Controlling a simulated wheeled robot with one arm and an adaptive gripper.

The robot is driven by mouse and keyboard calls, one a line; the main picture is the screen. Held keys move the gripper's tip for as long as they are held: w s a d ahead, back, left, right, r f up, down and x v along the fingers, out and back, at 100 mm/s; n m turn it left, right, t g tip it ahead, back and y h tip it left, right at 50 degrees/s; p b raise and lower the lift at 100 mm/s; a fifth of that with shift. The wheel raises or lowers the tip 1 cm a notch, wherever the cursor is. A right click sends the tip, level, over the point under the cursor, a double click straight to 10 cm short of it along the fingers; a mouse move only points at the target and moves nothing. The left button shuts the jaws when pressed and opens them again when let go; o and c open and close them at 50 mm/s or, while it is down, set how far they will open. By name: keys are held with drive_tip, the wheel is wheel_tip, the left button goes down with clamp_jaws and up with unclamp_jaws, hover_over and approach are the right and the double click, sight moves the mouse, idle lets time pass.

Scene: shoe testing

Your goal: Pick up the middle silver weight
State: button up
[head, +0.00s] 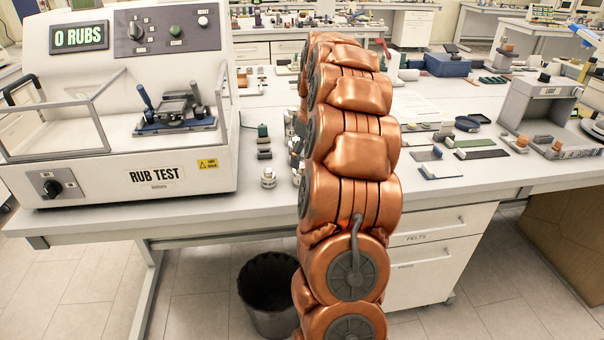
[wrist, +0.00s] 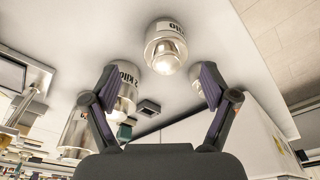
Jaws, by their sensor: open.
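Several silver cylindrical weights stand on the white bench. In the wrist view one weight (wrist: 165,48) is at top centre, beyond and between my open fingertips. A second, middle weight (wrist: 125,82) is left of centre, partly covered by the left finger. A third, larger-looking weight (wrist: 74,134) is at lower left. Dark lettering shows on the nearer caps. My gripper (wrist: 157,84) is open with nothing between its fingers. In the head view one silver weight (head: 268,178) stands near the bench's front edge. My copper arm hides my gripper and most of the others there.
The rub test machine (head: 120,110) fills the left of the bench (head: 225,210). Small dark blocks (head: 264,148) stand behind the visible weight. Dark swatches (head: 482,154) and a light box (head: 540,105) are at the right. A black bin (head: 268,290) is below.

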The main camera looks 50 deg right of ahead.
sight(303, 165)
drive_tip(key=shift+w+a+f+p, duration=0.15)
drive_tip(key=shift+f+p, duration=0.1)
drive_tip(key=shift+f, duration=0.4)
drive_tip(key=shift+s+a+f+p, duration=0.1)
drive_tip(key=shift+f+p, duration=0.15)
drive_tip(key=shift+f, duration=0.35)
drive_tip(key=shift+w+a+f+p, duration=0.1)
drive_tip(key=shift+w+f+p, duration=0.1)
drive_tip(key=shift+f, duration=0.65)
drive_tip(key=shift+w+a+f+p, duration=0.1)
drive_tip(key=shift+f+p, duration=0.1)
drive_tip(key=shift+f, duration=0.6)
clamp_jaws()
